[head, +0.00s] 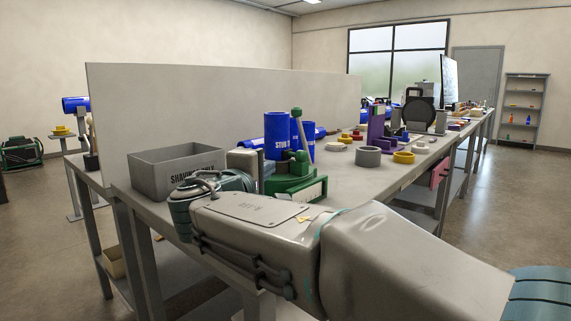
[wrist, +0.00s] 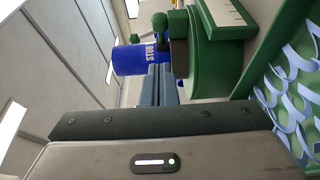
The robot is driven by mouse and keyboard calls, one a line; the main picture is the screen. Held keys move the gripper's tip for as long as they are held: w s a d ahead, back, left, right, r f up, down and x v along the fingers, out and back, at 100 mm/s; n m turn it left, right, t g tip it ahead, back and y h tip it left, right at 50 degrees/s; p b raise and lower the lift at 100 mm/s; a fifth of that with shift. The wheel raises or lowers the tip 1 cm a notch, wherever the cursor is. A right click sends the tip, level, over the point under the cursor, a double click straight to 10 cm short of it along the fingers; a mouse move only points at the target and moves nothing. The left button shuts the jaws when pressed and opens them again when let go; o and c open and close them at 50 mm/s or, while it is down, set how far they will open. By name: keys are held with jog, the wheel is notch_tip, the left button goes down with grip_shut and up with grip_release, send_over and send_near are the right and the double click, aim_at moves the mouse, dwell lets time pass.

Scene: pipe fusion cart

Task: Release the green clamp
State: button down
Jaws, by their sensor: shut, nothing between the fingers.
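The green clamp (head: 292,172) stands on the near part of the bench, with a grey lever (head: 301,130) that rises nearly upright to a green knob (head: 296,111). In the wrist view the green clamp body (wrist: 218,65) fills the upper right, and a dark green knob (wrist: 160,21) shows at the top. My gripper (wrist: 161,70) is shut and empty, its fingers beside the clamp body; I cannot tell whether they touch it. In the head view my arm hides part of the clamp's base and the fingertips.
Blue stub cylinders (head: 277,130) stand behind the clamp; one shows in the wrist view (wrist: 130,60). A grey shavings box (head: 150,173) sits left. Pale curled shavings (wrist: 290,90) lie beside the clamp. Grey (head: 368,156) and yellow rings (head: 404,157) lie right. A panel (head: 200,110) runs behind.

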aim_at(290, 155)
jog(key=shift+w+d, duration=0.1)
jog(key=b+x, duration=0.1)
jog(key=x, duration=0.8)
jog(key=shift+w+d, duration=0.1)
jog(key=shift+w, duration=0.3)
jog(key=shift+s, duration=0.1)
